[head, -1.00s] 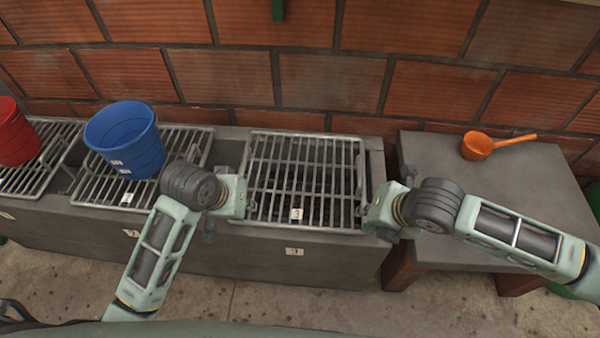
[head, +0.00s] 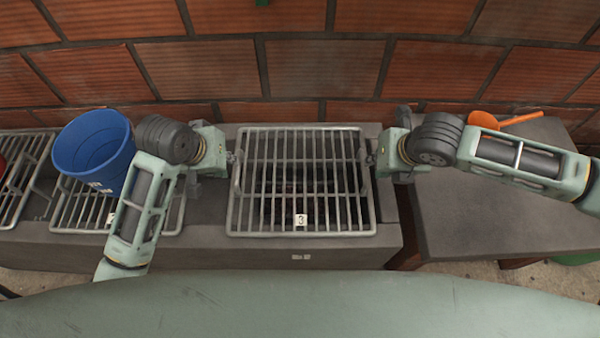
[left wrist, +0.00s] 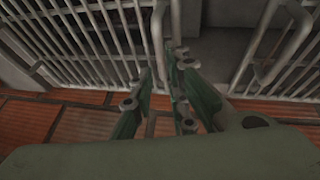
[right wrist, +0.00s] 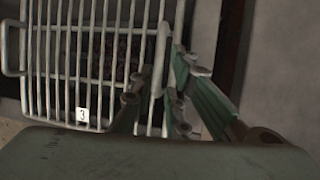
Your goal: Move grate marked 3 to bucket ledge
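The grate marked 3 (head: 304,232) lies flat over the middle opening of the trough; its white tag faces me. It also shows in the right wrist view (right wrist: 58,72). My left gripper (head: 235,158) is at the grate's left side bar and my right gripper (head: 368,158) at its right side bar. In the left wrist view, the fingers (left wrist: 160,70) stand apart on either side of a bar. In the right wrist view, the fingers (right wrist: 160,65) also stand apart around the side bar. Contact with the bars cannot be told. No ledge is clearly identifiable as the bucket ledge.
A blue bucket (head: 92,150) stands on the neighbouring grate (head: 75,215) at left. A red bucket is cut off at the left edge. The grey slab (head: 490,210) at right holds an orange ladle (head: 520,118), with free room in front. A brick wall (head: 330,70) closes the back.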

